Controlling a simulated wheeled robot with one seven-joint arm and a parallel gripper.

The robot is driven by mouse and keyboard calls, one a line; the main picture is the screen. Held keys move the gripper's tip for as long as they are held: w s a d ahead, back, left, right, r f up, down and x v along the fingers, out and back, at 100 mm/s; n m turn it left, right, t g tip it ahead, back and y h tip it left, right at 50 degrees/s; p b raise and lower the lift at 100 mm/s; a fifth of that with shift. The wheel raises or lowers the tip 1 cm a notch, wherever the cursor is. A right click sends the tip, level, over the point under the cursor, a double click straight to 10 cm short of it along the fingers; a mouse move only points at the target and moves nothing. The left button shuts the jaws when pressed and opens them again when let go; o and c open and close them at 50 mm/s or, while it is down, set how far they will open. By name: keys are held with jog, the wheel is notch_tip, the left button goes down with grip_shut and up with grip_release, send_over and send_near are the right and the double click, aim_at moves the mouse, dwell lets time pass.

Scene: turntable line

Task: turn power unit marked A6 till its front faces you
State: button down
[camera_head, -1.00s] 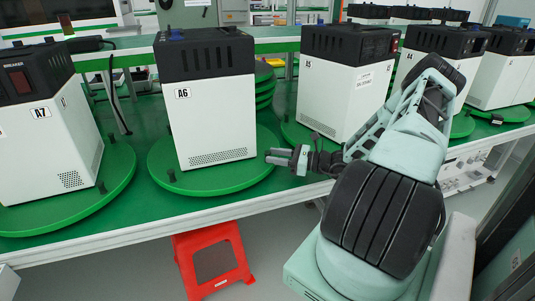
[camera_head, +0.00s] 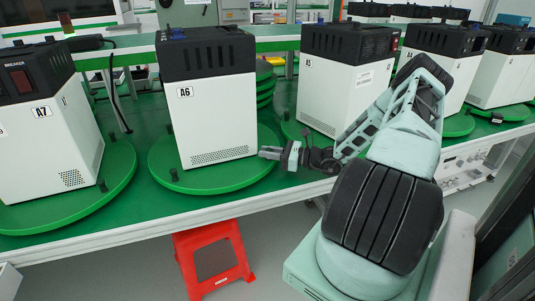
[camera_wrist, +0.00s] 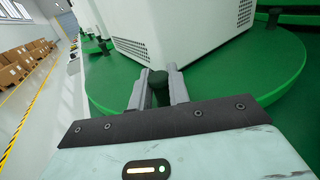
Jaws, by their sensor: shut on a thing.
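The power unit marked A6 (camera_head: 215,120), white with a black top, stands upright on a round green turntable (camera_head: 225,183). In the head view, its side with the A6 label and a low vent grille shows; no breaker window shows on it. My gripper (camera_head: 268,152) is at the turntable's right edge, low beside the unit. In the wrist view, the two fingers (camera_wrist: 158,88) are shut on a dark green peg (camera_wrist: 158,80) that stands on the turntable rim, just before the unit's lower corner. Another peg (camera_head: 174,174) stands at the turntable's front left.
Unit A7 (camera_head: 70,145) stands on its own turntable to the left, and unit A5 (camera_head: 335,95) to the right, behind my arm. A red stool (camera_head: 213,262) is under the table's front edge. Stacked green discs (camera_head: 265,85) are behind A6.

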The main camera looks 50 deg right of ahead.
aim_at(273, 144)
jog(key=d, duration=0.1)
jog(key=w+d, duration=0.1)
jog(key=d, duration=0.2)
jog(key=shift+w+d, duration=0.35)
jog(key=shift+w, duration=0.05)
jog(key=c, duration=1.4)
grip_release()
jog(key=b+v, duration=0.2)
jog(key=v, duration=1)
